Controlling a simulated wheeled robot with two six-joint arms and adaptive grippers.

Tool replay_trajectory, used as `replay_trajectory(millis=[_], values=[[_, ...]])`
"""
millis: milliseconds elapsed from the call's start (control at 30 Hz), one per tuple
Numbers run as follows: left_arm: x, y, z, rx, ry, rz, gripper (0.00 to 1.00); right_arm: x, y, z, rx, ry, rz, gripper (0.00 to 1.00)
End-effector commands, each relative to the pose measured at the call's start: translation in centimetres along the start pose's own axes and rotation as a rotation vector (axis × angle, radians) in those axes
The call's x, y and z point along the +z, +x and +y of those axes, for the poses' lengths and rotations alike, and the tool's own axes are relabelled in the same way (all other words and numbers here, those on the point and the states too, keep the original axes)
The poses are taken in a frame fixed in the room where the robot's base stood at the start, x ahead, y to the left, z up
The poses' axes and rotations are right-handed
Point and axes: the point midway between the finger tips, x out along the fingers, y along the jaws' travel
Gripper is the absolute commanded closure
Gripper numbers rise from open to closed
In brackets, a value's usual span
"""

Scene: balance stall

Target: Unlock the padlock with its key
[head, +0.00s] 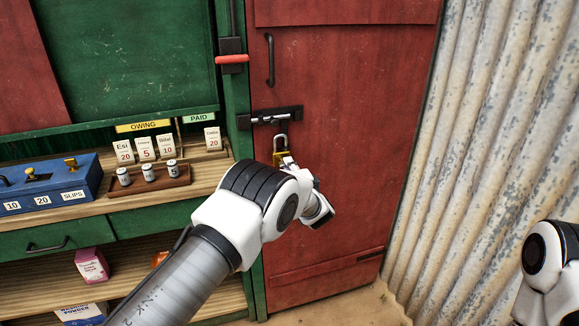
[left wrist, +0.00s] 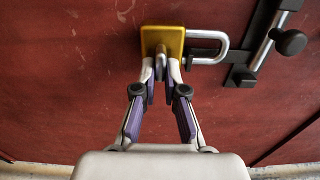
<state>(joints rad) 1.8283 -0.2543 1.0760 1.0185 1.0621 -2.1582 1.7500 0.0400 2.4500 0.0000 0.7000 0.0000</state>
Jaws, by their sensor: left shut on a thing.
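The brass padlock (head: 279,158) hangs by its steel shackle from the black bolt (head: 270,119) on the red door. In the left wrist view, the padlock (left wrist: 162,42) is straight ahead, with its shackle pointing right; both legs appear to meet the body. My left gripper (left wrist: 161,72) is at the padlock's face, its fingers shut on a small grey piece, the key (left wrist: 160,62). The key's front end meets or lies right before the padlock; how deep it sits I cannot tell. In the head view my left arm covers most of this gripper. My right gripper is out of view.
The red door (head: 345,110) has a handle (head: 270,60) above the bolt. Corrugated metal (head: 480,130) stands right.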

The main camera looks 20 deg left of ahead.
Motion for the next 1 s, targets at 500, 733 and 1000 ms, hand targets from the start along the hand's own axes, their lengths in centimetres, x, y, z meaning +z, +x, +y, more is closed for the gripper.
replay_trajectory(millis=[500, 733, 1000], values=[[0.0, 0.0, -0.1, -0.001, 0.001, 0.001, 0.65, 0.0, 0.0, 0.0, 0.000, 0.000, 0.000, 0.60], [-0.1, -0.7, 0.0, 0.001, 0.003, 0.002, 0.65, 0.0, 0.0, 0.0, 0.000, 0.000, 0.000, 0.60], [-0.2, -5.8, 0.0, -0.001, 0.005, 0.004, 0.65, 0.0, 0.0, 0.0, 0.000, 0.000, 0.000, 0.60]])
